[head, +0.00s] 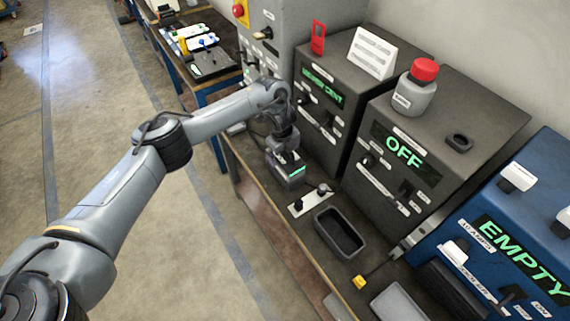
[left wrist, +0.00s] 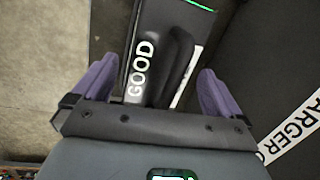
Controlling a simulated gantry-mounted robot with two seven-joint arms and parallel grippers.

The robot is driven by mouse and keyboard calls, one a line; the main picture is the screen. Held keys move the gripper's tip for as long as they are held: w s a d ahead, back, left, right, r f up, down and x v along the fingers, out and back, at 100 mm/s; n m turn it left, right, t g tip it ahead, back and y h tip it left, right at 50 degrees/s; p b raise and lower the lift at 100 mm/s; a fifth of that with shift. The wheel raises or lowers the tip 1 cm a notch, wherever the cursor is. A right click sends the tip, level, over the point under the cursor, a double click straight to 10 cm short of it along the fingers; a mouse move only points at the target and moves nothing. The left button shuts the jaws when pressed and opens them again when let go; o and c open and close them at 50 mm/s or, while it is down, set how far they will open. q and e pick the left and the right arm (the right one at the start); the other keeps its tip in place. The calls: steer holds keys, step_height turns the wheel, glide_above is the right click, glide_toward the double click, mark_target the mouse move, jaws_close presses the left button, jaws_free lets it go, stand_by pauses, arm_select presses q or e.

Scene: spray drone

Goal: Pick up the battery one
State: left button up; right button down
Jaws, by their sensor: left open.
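A dark block with a green-lit strip, which looks like a battery (head: 290,177), sits on the bench below my left gripper (head: 284,155). In the left wrist view the battery (left wrist: 143,68) shows a white GOOD label, a dark handle and a green line at its far end. My left gripper (left wrist: 157,88) is open, with its purple fingers on either side of the battery's handle. I see no grip on it. No number is readable on the battery. My right gripper is not in view.
A dark box reading OFF (head: 440,150) and a blue box reading EMPTY (head: 515,240) stand to the right. A black open tray (head: 317,222), a small plate with knobs (head: 296,207) and a yellow piece (head: 359,282) lie nearer along the bench. The floor (head: 140,230) left is clear.

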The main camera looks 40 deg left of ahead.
arm_select(q)
steer(key=shift+c, duration=0.3)
jaws_close()
steer(key=shift+w+r, duration=0.1)
steer(key=shift+r, duration=0.2)
